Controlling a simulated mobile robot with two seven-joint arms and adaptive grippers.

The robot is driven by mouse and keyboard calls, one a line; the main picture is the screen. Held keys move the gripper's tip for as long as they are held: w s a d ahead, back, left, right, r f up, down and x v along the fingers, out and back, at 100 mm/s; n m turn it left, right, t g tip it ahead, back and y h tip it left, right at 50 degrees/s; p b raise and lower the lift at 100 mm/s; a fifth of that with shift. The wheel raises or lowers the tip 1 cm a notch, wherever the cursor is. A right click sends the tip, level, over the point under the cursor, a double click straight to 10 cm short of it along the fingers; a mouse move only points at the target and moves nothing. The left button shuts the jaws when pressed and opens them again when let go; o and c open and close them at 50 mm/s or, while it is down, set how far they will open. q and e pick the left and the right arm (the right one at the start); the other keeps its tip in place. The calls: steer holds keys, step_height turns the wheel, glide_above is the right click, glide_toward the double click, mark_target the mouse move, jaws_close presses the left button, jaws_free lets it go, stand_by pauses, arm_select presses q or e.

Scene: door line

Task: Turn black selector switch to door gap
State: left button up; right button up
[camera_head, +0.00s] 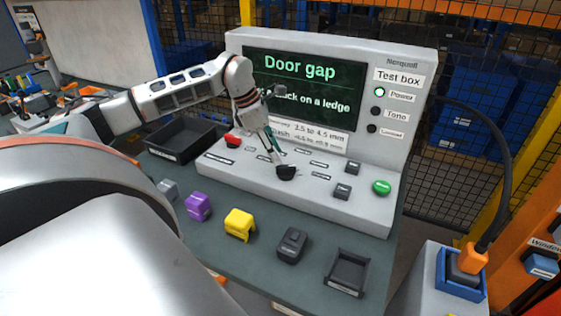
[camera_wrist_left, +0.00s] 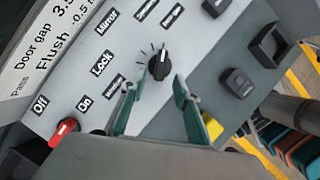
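The black selector switch (camera_head: 287,173) is a round knob on the sloped panel of the grey test box (camera_head: 345,195). In the left wrist view the knob (camera_wrist_left: 160,66) shows a white pointer line toward the picture's top, with tick marks beside it. Labels such as Mirror and Lock stand around it; which one the pointer meets is unclear. My left gripper (camera_head: 276,158) is over the panel at the knob. In the wrist view its teal fingers (camera_wrist_left: 155,84) are spread, with the knob just beyond and between their tips, apparently not gripped. My right gripper is not in view.
The box's screen (camera_head: 305,85) reads "Door gap". A red switch (camera_head: 232,140) and green button (camera_head: 381,187) sit on the panel. A black tray (camera_head: 180,142), yellow block (camera_head: 240,224), purple block (camera_head: 198,206) and dark blocks lie around the box.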

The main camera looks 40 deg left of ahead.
arm_select(q)
steer(key=v, duration=0.6)
steer(key=shift+r, duration=0.35)
steer(key=shift+s, duration=0.15)
